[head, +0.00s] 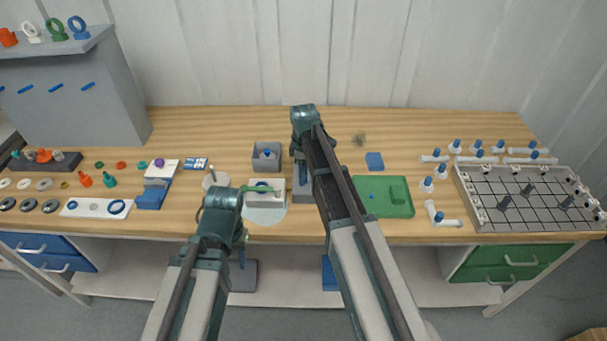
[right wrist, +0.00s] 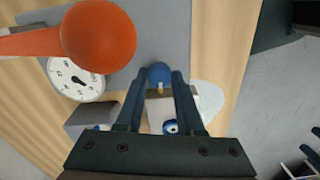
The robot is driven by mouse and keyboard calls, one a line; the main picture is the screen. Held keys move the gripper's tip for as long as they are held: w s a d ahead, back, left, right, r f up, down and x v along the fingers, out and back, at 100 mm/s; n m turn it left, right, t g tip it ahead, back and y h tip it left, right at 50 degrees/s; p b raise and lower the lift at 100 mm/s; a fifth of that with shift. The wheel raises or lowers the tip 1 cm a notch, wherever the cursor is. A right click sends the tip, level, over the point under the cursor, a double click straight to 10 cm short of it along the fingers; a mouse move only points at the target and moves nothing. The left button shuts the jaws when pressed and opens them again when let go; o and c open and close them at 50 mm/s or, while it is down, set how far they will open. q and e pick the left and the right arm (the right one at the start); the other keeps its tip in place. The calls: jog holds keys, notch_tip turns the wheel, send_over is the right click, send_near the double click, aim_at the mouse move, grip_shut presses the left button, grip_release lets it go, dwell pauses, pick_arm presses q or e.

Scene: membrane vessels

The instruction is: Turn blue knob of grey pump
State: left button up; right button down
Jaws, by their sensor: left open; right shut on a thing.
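The grey pump (right wrist: 155,30) fills the upper middle of the right wrist view, with an orange ball-ended lever (right wrist: 98,38) and a white dial gauge (right wrist: 75,78). Its blue knob (right wrist: 160,72) sits between the fingertips of my right gripper (right wrist: 160,82), which is shut on it. In the head view the pump (head: 302,190) is mostly hidden by my right arm, and the knob cannot be seen. My left gripper (head: 241,240) hangs low by the table's front edge, apart from the pump; it is open and empty.
A white-topped box (head: 265,207) stands left of the pump, and a grey bin (head: 266,157) behind it. A green tray (head: 384,208) lies to the right. A gridded rack (head: 522,205) is at the far right.

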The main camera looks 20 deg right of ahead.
jog(key=c, duration=0.5)
grip_release()
jog(key=shift+r, duration=0.15)
notch_tip(320, 180, up, 14)
jog(key=p, duration=1.4)
jog(key=shift+f, duration=0.2)
jog(key=shift+s+f, duration=0.1)
jog(key=s+a+f+m+b, duration=0.3)
jog(key=s+a, duration=0.1)
jog(key=s, duration=0.4)
jog(key=s+a+f+m+b, duration=0.3)
jog(key=s+a, duration=0.1)
jog(key=s, duration=0.4)
jog(key=s+a+f+m+h+b, duration=0.1)
jog(key=s+a+f+m+b, duration=0.2)
jog(key=s, duration=0.5)
jog(key=shift+s+a+f+b, duration=0.15)
jog(key=shift+a+b, duration=0.1)
jog(key=shift+a, duration=0.25)
jog(key=shift+s+a+f+b, duration=0.1)
jog(key=shift+s+a+b, duration=0.1)
jog(key=shift+a, duration=0.3)
